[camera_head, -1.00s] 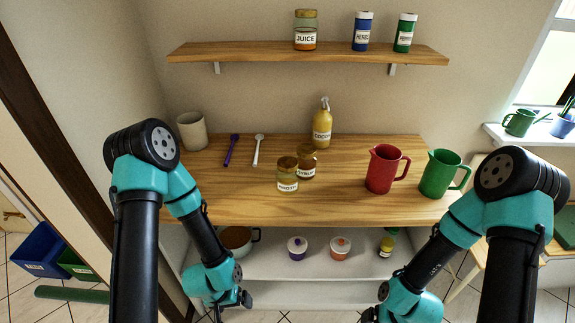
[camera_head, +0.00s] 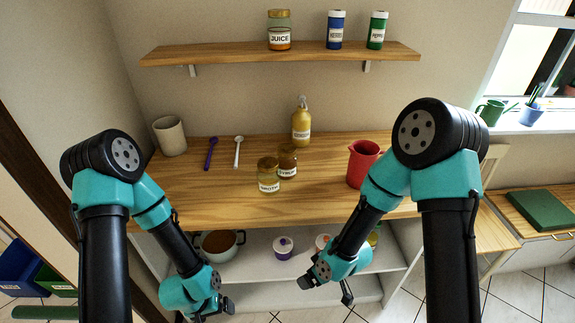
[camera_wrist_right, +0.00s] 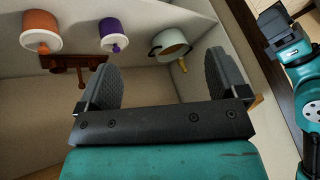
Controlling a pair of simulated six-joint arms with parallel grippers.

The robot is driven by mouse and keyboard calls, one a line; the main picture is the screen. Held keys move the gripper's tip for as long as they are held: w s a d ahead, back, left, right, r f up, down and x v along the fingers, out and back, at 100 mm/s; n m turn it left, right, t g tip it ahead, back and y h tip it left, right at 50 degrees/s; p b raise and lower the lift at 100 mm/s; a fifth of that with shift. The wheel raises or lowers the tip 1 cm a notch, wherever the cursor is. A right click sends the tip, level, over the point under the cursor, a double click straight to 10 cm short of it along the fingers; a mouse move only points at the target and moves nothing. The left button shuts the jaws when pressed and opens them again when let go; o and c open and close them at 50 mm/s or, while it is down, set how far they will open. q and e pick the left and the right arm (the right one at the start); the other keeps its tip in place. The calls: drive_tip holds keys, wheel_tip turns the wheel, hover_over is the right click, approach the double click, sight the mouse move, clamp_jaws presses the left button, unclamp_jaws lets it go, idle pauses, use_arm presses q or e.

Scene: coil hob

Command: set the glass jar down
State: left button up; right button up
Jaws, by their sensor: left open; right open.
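Three glass jars with lids show in the head view. The jar labelled BROTH (camera_head: 268,178) stands upright on the wooden counter, and the SYRUP jar (camera_head: 287,163) stands just behind it to the right. The JUICE jar (camera_head: 279,32) stands on the upper wall shelf. My left gripper (camera_head: 222,306) is open, low in front of the counter, apart from the jars. My right gripper (camera_head: 327,289) is open, below the counter's front edge. Its two fingers in the right wrist view (camera_wrist_right: 158,85) are spread with nothing between them.
A red jug (camera_head: 362,164) is on the counter beside my right arm. A beige cup (camera_head: 170,136), two spoons and a yellow bottle (camera_head: 301,125) stand or lie further back. The lower shelf holds a pot (camera_head: 219,243) and small tubs. The counter's left front is clear.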

sight(294, 154)
drive_tip(key=w+a+r+n+y, duration=0.2)
drive_tip(key=a+r+n, duration=0.3)
drive_tip(key=a+r, duration=0.3)
drive_tip(key=w+a+r+n+y, duration=0.2)
drive_tip(key=a+r+n, duration=0.2)
drive_tip(key=a+r, duration=0.35)
drive_tip(key=w+d+r+m+t, duration=0.1)
drive_tip(key=w, duration=0.1)
drive_tip(key=w+d+r+m+t, duration=0.1)
drive_tip(key=w+d+r, duration=0.1)
drive_tip(key=w, duration=0.1)
drive_tip(key=w+d+r+t+y, duration=0.1)
drive_tip(key=w+d+r, duration=0.1)
drive_tip(key=w, duration=0.1)
drive_tip(key=shift+w+d+r+m, duration=0.1)
drive_tip(key=shift+d+r+m, duration=0.1)
drive_tip(key=shift+m, duration=0.2)
drive_tip(key=w+d+r+m+t, duration=0.4)
drive_tip(key=w+d, duration=0.5)
drive_tip(key=d, duration=0.5)
wheel_tip(294, 154, up, 2)
drive_tip(key=shift+r+m, duration=0.2)
drive_tip(key=shift+m, duration=0.4)
drive_tip(key=x, duration=1.2)
drive_tip(key=shift+w+r, duration=0.2)
